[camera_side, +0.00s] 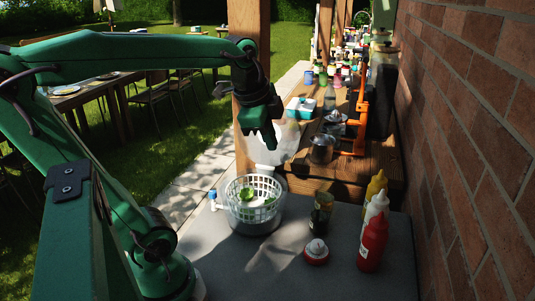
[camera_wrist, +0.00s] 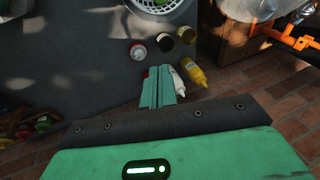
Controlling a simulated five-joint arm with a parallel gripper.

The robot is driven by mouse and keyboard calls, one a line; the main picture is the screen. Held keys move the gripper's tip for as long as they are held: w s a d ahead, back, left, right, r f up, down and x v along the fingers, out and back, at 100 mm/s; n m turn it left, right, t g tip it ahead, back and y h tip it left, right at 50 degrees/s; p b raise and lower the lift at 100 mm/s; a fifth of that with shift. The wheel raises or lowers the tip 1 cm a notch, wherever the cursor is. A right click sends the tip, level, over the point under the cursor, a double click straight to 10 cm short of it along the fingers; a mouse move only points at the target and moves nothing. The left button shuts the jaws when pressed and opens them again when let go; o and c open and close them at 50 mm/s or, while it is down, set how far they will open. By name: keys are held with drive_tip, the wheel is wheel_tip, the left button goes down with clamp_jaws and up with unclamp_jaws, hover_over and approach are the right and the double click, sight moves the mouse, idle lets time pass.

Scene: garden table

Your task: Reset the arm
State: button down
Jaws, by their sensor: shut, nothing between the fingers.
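My green gripper (camera_side: 266,141) is raised in the air above and behind the white basket, its fingers together with nothing between them. In the wrist view, its closed fingers (camera_wrist: 158,74) point down toward the bottles on the grey table top. My arm reaches across from the left, bent at the elbow.
The grey table (camera_side: 215,260) holds a white basket (camera_side: 237,213) with green leaves, a dark jar (camera_side: 321,217), a red-and-white jar (camera_side: 316,251), and red (camera_side: 373,244), white (camera_side: 376,208) and yellow (camera_side: 376,186) bottles. A brick wall (camera_side: 480,150) bounds the right; a wooden post (camera_side: 250,100) stands close.

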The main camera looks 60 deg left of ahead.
drive_tip(key=s+d+f+n+t, duration=0.1)
drive_tip(key=s+d+f+n, duration=0.4)
drive_tip(key=n, duration=0.3)
drive_tip(key=shift+s+d+n+h, duration=0.4)
drive_tip(key=shift+s+d, duration=0.05)
drive_tip(key=shift+d, duration=0.1)
idle(1.3)
